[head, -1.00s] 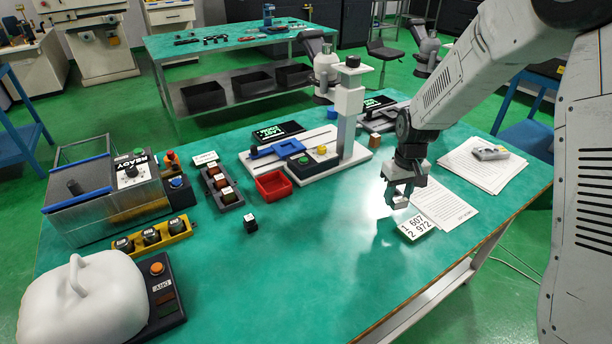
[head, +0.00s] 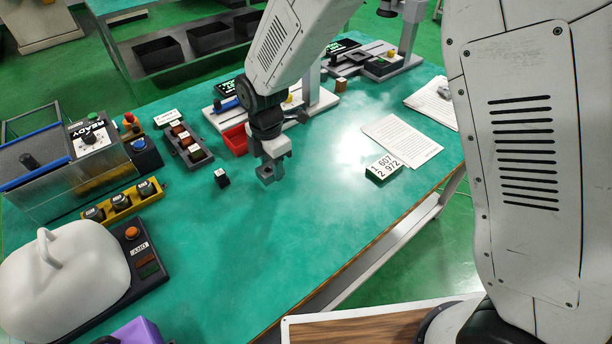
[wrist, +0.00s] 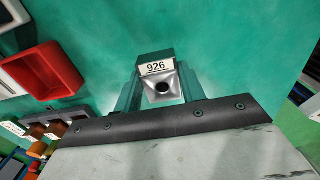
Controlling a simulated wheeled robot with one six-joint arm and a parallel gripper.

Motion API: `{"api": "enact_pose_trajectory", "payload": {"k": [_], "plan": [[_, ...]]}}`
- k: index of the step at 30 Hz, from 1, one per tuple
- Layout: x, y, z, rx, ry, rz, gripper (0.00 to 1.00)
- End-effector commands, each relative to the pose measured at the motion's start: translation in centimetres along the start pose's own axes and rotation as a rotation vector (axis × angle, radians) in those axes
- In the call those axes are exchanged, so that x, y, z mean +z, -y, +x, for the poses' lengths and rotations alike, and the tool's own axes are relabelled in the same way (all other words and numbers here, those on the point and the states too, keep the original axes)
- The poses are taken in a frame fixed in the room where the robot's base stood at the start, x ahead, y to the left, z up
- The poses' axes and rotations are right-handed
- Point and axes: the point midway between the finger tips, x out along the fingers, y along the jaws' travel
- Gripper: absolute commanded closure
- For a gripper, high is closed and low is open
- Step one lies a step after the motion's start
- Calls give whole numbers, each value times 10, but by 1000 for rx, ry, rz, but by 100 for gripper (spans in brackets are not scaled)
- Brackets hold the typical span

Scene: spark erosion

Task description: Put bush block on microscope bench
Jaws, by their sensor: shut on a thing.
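My gripper (head: 268,172) is above the middle of the green table, to the right of a small dark cube. In the wrist view my gripper (wrist: 160,92) is shut on the bush block (wrist: 162,86), a grey metal block with a dark round hole and a white "926" label. In the head view the block is small and mostly hidden between the fingers. Two white-based instrument benches stand beyond the gripper: a nearer one (head: 322,98), partly hidden by my arm, and a farther one (head: 401,63). I cannot tell which is the microscope bench.
A red bin (head: 235,139) stands close behind the gripper; it also shows in the wrist view (wrist: 42,70). The dark cube (head: 221,178), a "1 607 2 972" card block (head: 384,168) and a paper sheet (head: 402,140) lie nearby. The table's front middle is clear.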

Motion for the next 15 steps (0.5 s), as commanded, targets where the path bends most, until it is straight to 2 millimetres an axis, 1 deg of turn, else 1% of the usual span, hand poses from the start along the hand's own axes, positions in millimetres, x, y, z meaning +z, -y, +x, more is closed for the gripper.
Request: {"api": "enact_pose_trajectory", "payload": {"k": [1,3,9,12,15], "plan": [[6,13,0,1,0,3,100],[12,30,2,0,0,4,100],[30,73,7,1,0,5,100],[35,86,8,1,0,4,100],[38,93,9,2,0,4,100]]}}
